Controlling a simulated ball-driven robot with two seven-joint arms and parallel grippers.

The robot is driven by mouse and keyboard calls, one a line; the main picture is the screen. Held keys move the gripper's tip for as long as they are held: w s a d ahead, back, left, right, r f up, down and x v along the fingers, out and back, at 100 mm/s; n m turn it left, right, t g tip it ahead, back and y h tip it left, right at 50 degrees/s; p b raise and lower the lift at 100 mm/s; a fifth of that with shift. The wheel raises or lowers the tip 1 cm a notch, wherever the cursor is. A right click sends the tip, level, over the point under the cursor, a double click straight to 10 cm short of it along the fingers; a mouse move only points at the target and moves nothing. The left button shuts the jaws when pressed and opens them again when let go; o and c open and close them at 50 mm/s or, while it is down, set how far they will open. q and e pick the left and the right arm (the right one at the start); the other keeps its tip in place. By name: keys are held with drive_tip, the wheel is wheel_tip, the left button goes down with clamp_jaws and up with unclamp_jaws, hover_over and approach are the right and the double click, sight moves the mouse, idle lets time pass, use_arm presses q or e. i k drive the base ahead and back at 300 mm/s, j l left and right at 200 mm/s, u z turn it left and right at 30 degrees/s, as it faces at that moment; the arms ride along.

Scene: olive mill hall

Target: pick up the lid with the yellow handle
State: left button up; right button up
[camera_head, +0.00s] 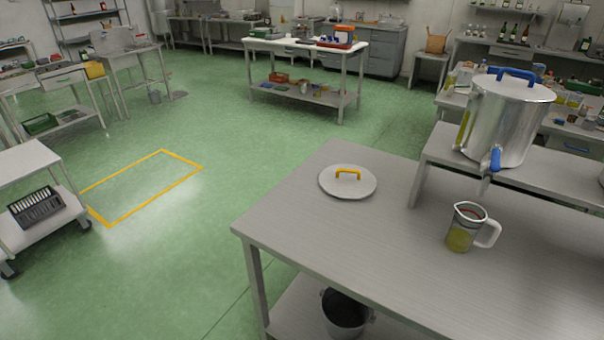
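The lid (334,187) is a round, pale grey disc lying flat on the metal table (310,225), near its far left corner. Nothing covers the lid. Neither of my grippers shows in the head view.
A steel tank (497,125) with a blue-handled lid and blue tap stands on a raised shelf (540,167) at right. A jug (462,236) with yellow-green liquid stands below the tap. A bucket (345,315) sits under the table. Green floor (220,140) is open at left.

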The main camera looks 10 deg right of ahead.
sight(345, 181)
drive_tip(key=i+j+u, duration=0.3)
drive_tip(key=u, duration=0.15)
drive_tip(key=i+j+u, duration=0.6)
drive_tip(key=i+u, duration=0.3)
drive_tip(key=i+j, duration=0.1)
drive_tip(key=i, duration=0.8)
drive_tip(key=i+l+z, duration=0.15)
drive_tip(key=i+z, duration=0.45)
drive_tip(key=z, duration=0.2)
drive_tip(key=i+z, duration=0.4)
drive_tip(key=i+j+z, duration=0.15)
drive_tip(key=z, duration=0.2)
drive_tip(key=i+l+z, duration=0.15)
drive_tip(key=z, duration=0.3)
drive_tip(key=i+z, duration=0.7)
drive_tip(key=z, duration=0.25)
drive_tip(key=i+j+z, duration=0.2)
drive_tip(key=z, duration=0.25)
drive_tip(key=i+j+z, duration=0.25)
drive_tip(key=z, duration=0.2)
drive_tip(key=i+j+z, duration=0.25)
drive_tip(key=z, duration=0.2)
drive_tip(key=j, duration=0.1)
